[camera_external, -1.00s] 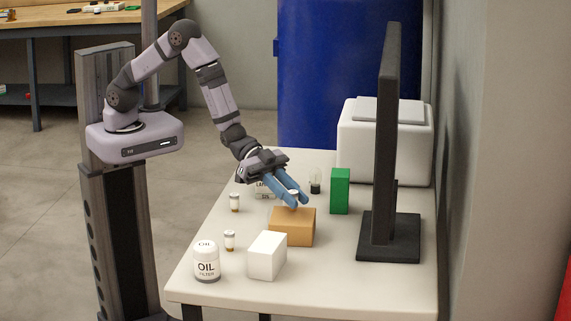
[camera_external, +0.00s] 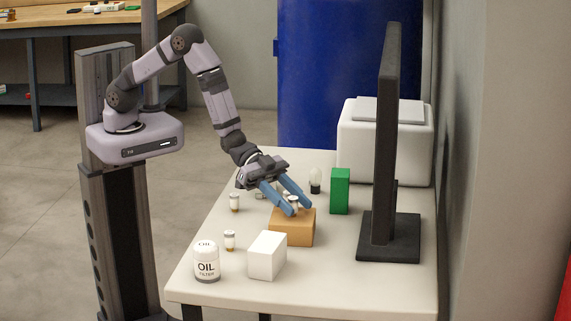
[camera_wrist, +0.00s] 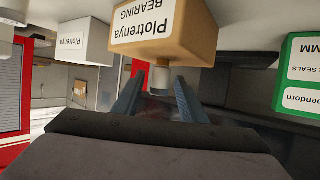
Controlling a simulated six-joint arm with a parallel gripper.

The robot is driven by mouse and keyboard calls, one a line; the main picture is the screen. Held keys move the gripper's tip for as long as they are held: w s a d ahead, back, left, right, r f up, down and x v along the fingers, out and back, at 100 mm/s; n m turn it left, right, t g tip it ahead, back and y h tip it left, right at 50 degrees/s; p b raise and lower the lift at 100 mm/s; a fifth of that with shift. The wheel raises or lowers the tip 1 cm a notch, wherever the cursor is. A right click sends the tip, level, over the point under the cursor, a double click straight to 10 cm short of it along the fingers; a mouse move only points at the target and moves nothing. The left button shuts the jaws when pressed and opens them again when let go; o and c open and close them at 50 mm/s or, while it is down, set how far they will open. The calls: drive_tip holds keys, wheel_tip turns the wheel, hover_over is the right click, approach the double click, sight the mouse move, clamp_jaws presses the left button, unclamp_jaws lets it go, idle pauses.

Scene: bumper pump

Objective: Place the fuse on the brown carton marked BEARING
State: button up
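The brown carton (camera_external: 291,230) marked BEARING lies on the white table; its label shows upside down in the wrist view (camera_wrist: 165,22). A fuse (camera_external: 294,202), small with a pale body, stands on top of the carton. It also shows in the wrist view (camera_wrist: 159,78), against the carton's top face. My gripper (camera_external: 300,208) is open around the fuse, with its blue fingers apart. In the wrist view a gap shows on each side of the fuse, between it and the fingers (camera_wrist: 160,90).
A white box (camera_external: 266,256) and an oil filter (camera_external: 207,262) stand in front. Two small white-capped items (camera_external: 234,202) (camera_external: 229,240) stand left. A green box (camera_external: 340,191), a bulb (camera_external: 315,181) and a black monitor (camera_external: 388,150) stand behind or right.

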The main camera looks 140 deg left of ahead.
drive_tip(key=shift+r, duration=0.15)
drive_tip(key=shift+s+r, duration=0.1)
drive_tip(key=v, duration=1.1)
drive_tip(key=shift+s+b, duration=0.35)
drive_tip(key=shift+b, duration=0.1)
drive_tip(key=shift+d+r, duration=0.1)
drive_tip(key=shift+d, duration=0.1)
drive_tip(key=s+d+f+m+g+h, duration=0.1)
drive_tip(key=s+d+f+g, duration=0.1)
drive_tip(key=s+d+g, duration=1.1)
drive_tip(key=s+d, duration=0.7)
drive_tip(key=s, duration=0.3)
drive_tip(key=shift+f+m+h, duration=0.3)
drive_tip(key=shift+f, duration=0.05)
